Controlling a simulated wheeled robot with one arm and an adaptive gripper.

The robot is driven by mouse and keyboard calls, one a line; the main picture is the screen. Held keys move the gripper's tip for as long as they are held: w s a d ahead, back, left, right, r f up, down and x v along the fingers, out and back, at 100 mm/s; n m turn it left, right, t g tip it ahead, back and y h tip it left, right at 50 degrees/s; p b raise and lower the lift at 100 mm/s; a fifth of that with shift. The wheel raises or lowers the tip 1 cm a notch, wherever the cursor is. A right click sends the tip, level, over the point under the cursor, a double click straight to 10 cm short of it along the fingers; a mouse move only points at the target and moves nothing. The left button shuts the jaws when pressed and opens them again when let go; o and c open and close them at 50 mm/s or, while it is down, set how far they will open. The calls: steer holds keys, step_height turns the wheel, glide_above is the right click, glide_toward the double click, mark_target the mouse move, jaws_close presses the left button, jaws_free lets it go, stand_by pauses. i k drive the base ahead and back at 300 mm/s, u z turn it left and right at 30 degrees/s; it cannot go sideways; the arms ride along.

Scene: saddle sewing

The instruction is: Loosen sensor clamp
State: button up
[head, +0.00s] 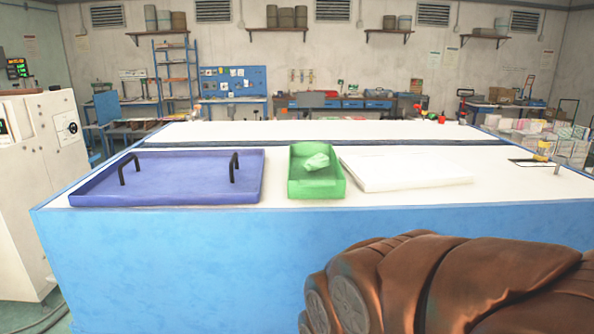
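No part can be clearly told as the sensor clamp. A small yellow piece (543,150) stands at the right end of the white benchtop (385,148), by a thin dark-edged plate and a short upright post (558,162). It is too small to tell whether it is a clamp, or whether it is tight or loose. My brown arm shows at the lower right and covers part of the blue bench front (180,265). My gripper is not in view.
A blue tray (195,192) with two black handles lies at the left of the benchtop. Beside it is a green bin (316,188) with a pale green crumpled item (317,161), then a flat white panel (410,174). A grey machine (40,180) stands left.

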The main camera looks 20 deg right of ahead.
mark_target(559, 160)
steer(key=z, duration=3.55)
steer(key=i, duration=1.95)
steer(key=u, duration=3.15)
